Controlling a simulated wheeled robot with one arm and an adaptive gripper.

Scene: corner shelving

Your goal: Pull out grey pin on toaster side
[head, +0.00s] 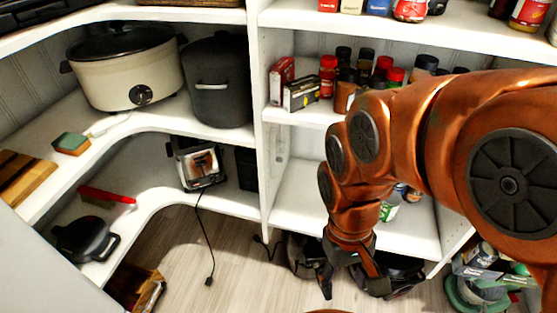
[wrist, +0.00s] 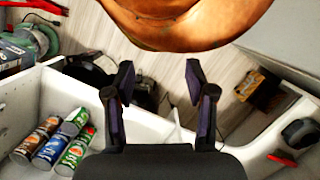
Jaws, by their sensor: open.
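The toaster (head: 198,164) is a small chrome and black appliance on the lower corner shelf in the head view, left of the upright divider. Its black cord hangs over the shelf edge, and the plug (head: 209,282) hangs in front of the floor. The grey pin on its side is too small to make out. My gripper (head: 352,290) hangs low in front of the right shelves, to the right of the toaster and apart from it. In the wrist view my gripper (wrist: 158,85) is open with nothing between its fingers. The toaster is not clearly visible there.
The white upright divider (head: 262,130) stands between the toaster and my arm. A slow cooker (head: 127,72) and a dark pot (head: 218,82) sit on the shelf above. The wooden floor left of my gripper is mostly clear.

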